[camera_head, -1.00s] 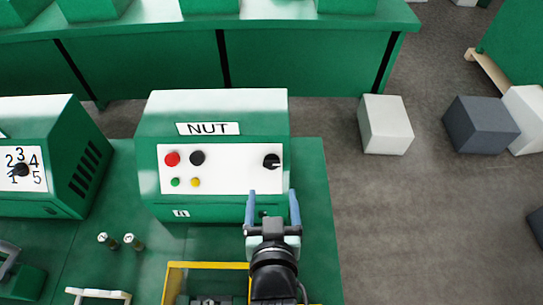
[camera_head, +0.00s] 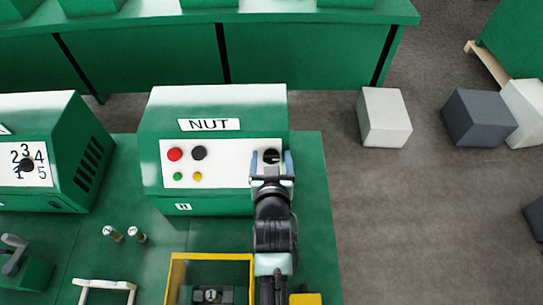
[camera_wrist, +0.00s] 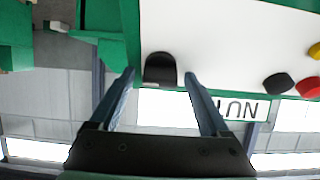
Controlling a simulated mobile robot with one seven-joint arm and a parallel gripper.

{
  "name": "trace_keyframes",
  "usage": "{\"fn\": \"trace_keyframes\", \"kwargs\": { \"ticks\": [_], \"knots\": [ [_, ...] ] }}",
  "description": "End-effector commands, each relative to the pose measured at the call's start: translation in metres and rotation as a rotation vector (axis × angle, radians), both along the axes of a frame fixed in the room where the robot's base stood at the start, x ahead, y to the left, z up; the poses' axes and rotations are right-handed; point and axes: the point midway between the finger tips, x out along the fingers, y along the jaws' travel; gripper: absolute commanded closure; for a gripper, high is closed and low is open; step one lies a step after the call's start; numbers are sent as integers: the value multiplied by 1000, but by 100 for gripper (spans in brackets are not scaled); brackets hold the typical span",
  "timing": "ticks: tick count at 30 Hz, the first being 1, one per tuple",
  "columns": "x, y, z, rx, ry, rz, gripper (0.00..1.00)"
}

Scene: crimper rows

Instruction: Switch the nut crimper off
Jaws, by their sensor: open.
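The NUT crimper (camera_head: 213,105) is a green box with a white front panel (camera_head: 228,175). Its black rotary knob (camera_head: 271,156) sits at the panel's right end. My gripper (camera_head: 271,160) is at this knob, open, with one blue finger on each side of it in the head view. In the wrist view, which is upside down, the knob (camera_wrist: 160,67) lies between and just beyond the fingertips (camera_wrist: 160,75). I see no contact. The knob's pointer is not clear.
The panel's left part holds a red button (camera_head: 175,154), a black button (camera_head: 199,153), a green button (camera_head: 177,176) and a yellow one (camera_head: 197,176). A numbered crimper (camera_head: 75,130) stands to the left. A yellow-framed tray (camera_head: 178,262) lies in front.

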Motion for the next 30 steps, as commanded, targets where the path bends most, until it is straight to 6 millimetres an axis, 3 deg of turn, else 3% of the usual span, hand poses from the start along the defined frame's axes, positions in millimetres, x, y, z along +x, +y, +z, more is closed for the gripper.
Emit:
{"fn": "trace_keyframes", "kwargs": {
  "ticks": [8, 21, 30],
  "knots": [
    [1, 0, 0, 0, 0, 0, 20],
    [1, 0, 0, 0, 0, 0, 99],
    [1, 0, -1, -19, 0, 17, 100]
  ]
}}
